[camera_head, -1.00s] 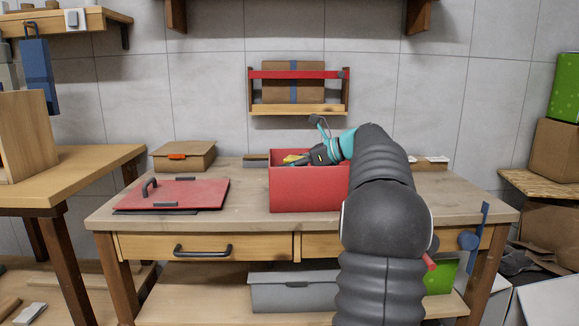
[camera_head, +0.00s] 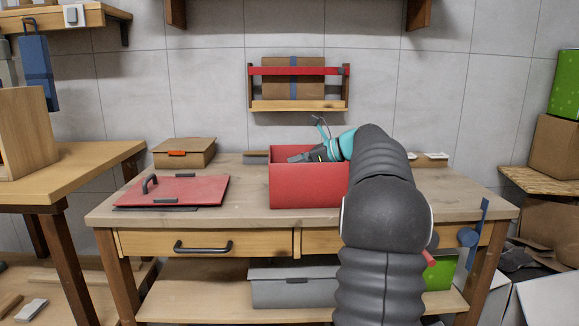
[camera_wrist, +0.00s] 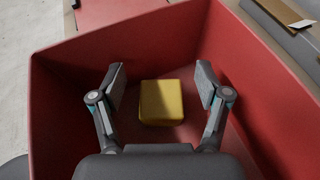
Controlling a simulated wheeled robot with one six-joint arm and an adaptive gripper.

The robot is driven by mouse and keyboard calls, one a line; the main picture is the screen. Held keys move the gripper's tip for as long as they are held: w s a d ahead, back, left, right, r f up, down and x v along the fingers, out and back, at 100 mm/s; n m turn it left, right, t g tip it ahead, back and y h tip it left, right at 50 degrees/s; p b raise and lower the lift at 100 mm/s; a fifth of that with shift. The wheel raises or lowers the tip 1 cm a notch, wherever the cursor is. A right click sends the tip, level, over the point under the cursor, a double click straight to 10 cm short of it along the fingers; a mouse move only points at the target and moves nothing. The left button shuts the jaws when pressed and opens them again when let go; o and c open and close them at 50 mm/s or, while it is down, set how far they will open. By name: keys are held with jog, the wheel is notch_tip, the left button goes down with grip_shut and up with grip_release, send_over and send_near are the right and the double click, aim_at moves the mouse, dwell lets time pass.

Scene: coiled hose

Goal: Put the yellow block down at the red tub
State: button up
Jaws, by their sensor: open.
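The red tub (camera_head: 308,187) stands open on the workbench. Its walls (camera_wrist: 62,110) surround my gripper in the wrist view. The yellow block (camera_wrist: 161,102) lies on the floor of the tub, between and apart from the two fingers. My gripper (camera_wrist: 160,88) is open, with a clear gap on each side of the block. In the head view my gripper (camera_head: 306,156) reaches over the tub's rim from the right, and the block is hidden by the tub wall.
A red lid (camera_head: 190,189) with a black handle lies flat left of the tub. A cardboard box (camera_head: 184,153) stands at the back left of the workbench (camera_head: 245,215). A wall rack (camera_head: 298,107) hangs behind. The bench front is mostly clear.

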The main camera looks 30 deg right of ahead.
jog(key=shift+r, duration=0.25)
jog(key=p+v, duration=0.1)
jog(key=v, duration=1.1)
jog(key=shift+r, duration=0.3)
